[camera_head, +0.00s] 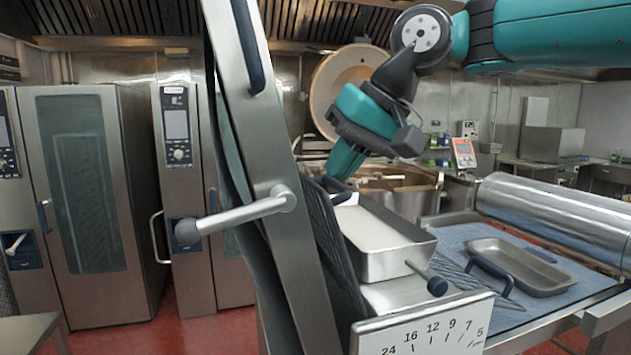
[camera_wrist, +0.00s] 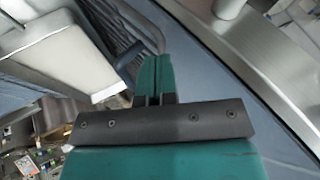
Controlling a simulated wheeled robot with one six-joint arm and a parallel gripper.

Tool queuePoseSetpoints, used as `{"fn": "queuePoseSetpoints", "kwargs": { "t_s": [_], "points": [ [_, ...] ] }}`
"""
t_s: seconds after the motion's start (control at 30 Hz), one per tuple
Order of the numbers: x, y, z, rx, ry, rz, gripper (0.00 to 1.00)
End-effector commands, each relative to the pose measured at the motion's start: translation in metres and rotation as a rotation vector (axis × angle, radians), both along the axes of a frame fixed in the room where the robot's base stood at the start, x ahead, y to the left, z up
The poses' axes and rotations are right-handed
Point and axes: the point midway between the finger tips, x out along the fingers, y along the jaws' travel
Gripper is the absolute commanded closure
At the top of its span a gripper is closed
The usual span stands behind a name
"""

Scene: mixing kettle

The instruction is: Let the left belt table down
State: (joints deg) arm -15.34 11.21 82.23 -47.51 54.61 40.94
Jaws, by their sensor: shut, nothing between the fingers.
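The left belt table (camera_head: 262,130) stands raised, nearly upright and slightly tilted, with its steel side rail facing me. A dark grip bar (camera_head: 248,45) is on its upper part. A lever with a dark knob (camera_head: 187,233) sticks out left from the rail. My gripper (camera_head: 342,168) is shut and empty, to the right of the raised table and above the dark wire guard. In the wrist view my closed fingers (camera_wrist: 154,78) point towards the blue-grey belt surface and steel rail (camera_wrist: 240,45). Whether the fingertips touch the table cannot be told.
A steel tray of flour (camera_head: 378,232) sits on the machine's middle. A scale plate (camera_head: 425,328) is in front. Ovens (camera_head: 85,180) stand at the left.

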Motion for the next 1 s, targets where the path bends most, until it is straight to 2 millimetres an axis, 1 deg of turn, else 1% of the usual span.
{"fn": "queuePoseSetpoints", "kwargs": {
  "t_s": [0.03,0.1,0.2,0.3,0.77,0.87,1.0],
  "points": [
    [-0.004,0.010,0.000,0.001,0.000,0.006,1.00],
    [-0.007,0.019,-0.002,0.001,-0.001,0.005,1.00],
    [-0.009,0.029,-0.004,0.000,0.001,0.004,1.00],
    [-0.010,0.035,-0.006,0.001,0.000,0.001,1.00],
    [-0.011,0.038,-0.008,-0.002,-0.002,0.000,1.00],
    [-0.012,0.040,-0.009,-0.013,-0.005,-0.003,1.00],
    [-0.015,0.050,-0.014,-0.051,-0.015,-0.010,1.00]
  ]
}}
